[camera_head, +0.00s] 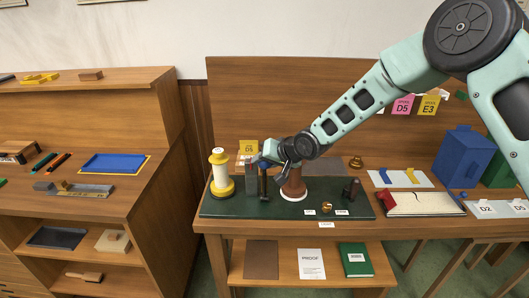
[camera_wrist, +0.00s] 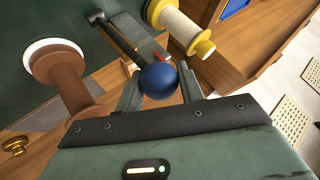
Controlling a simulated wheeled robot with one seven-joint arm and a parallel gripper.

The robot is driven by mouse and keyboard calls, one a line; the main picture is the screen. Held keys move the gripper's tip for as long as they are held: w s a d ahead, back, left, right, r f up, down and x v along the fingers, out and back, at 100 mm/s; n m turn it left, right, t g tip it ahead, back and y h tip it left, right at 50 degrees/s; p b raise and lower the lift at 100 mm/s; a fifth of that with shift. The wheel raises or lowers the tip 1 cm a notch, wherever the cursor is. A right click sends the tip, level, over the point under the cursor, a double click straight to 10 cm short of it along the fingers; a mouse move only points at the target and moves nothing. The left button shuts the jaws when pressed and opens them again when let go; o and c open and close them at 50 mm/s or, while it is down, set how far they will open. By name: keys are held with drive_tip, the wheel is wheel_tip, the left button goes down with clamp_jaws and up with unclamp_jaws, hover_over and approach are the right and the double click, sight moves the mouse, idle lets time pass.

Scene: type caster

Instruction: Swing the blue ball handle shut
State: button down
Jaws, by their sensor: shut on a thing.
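The blue ball handle (camera_wrist: 158,80) sits between the two fingers of my gripper (camera_wrist: 160,92) in the wrist view. The fingers are shut on it from both sides. Behind the ball is a grey block-like fixture (camera_wrist: 148,47) with a dark bar along it and a small red mark. In the head view, my gripper (camera_head: 268,161) is at the top of the grey upright fixture (camera_head: 252,180), on the left part of the dark green mat (camera_head: 235,208). The ball is mostly hidden there by the gripper. The lever's exact angle cannot be told.
A yellow and white spool (camera_head: 221,174) stands close left of the fixture. A brown flared post (camera_head: 293,184) with a white base stands close right. A small brass piece (camera_head: 326,207) and a dark upright piece (camera_head: 351,189) are farther right. The mat's front is mostly clear.

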drive_tip(key=shift+w+r+m+g+p, duration=0.15)
drive_tip(key=shift+w+g+p, duration=0.2)
drive_tip(key=shift+w+p, duration=0.45)
drive_tip(key=shift+w+r+m+g+p, duration=0.15)
drive_tip(key=shift+w+g+p, duration=0.25)
drive_tip(key=shift+p, duration=0.75)
drive_tip(key=shift+w+f+p, duration=0.25)
drive_tip(key=shift+w+p, duration=0.1)
drive_tip(key=shift+p, duration=0.15)
drive_tip(key=shift+f+g, duration=0.15)
drive_tip(key=shift+g, duration=0.1)
drive_tip(key=c, duration=0.9)
unclamp_jaws()
drive_tip(key=shift+w, duration=0.1)
